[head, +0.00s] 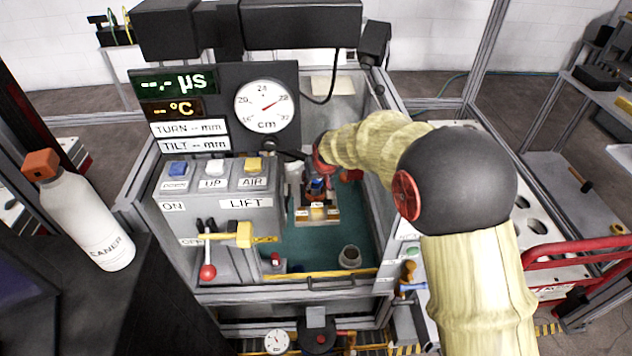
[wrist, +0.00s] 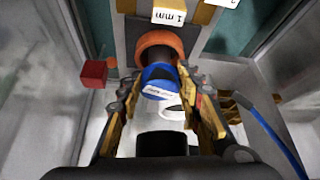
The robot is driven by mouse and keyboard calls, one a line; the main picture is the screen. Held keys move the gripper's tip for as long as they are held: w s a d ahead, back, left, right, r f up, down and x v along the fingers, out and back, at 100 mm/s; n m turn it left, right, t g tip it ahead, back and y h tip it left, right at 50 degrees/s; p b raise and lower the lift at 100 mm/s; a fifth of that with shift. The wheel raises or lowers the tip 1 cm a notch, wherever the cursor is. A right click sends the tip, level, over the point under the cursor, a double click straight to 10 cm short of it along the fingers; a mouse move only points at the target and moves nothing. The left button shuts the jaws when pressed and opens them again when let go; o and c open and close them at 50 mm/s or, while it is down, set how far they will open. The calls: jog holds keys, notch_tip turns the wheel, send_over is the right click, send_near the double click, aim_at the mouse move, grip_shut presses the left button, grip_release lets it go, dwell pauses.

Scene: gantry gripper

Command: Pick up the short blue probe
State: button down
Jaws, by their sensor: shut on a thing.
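The short blue probe (wrist: 157,74) shows in the wrist view as a blue cylinder with a white label, between the fingers of my gripper (wrist: 156,92). My gripper is shut on it. An orange ring or collar (wrist: 158,40) sits at the probe's far end, against a dark block; whether the probe is still seated there cannot be told. In the head view my gripper (head: 318,184) is small and reaches down inside the tank, with a bit of blue at its fingers. The wrist and fingers hide most of the probe there.
Below my gripper stands a tan stand with labels (head: 317,214) on the green tank floor (head: 310,248). A grey cup (head: 349,257) is at the front right. The control box (head: 222,205) with levers stands left. Tank walls close in around my arm. A red cube (wrist: 93,72) shows left.

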aim_at(318, 184)
jog(key=shift+r+p, duration=0.4)
jog(key=shift+r, duration=0.5)
jog(key=shift+s+f, duration=0.15)
jog(key=shift+f, duration=0.05)
jog(key=shift+s+d+f+t, duration=0.15)
jog(key=shift+s+t, duration=0.4)
jog(key=shift+t, duration=0.55)
jog(key=shift+f+b, duration=0.1)
jog(key=shift+b, duration=0.7)
jog(key=s+t+y+b, duration=0.1)
jog(key=t+b, duration=0.1)
jog(key=b, duration=0.3)
jog(key=shift+d+f+b, duration=0.1)
jog(key=shift+b, duration=0.2)
jog(key=shift+s+r+t, duration=0.2)
jog(key=shift+s+t, duration=0.05)
jog(key=shift+t, duration=0.15)
jog(key=shift+s+f+t, duration=0.15)
jog(key=shift+t, duration=0.25)
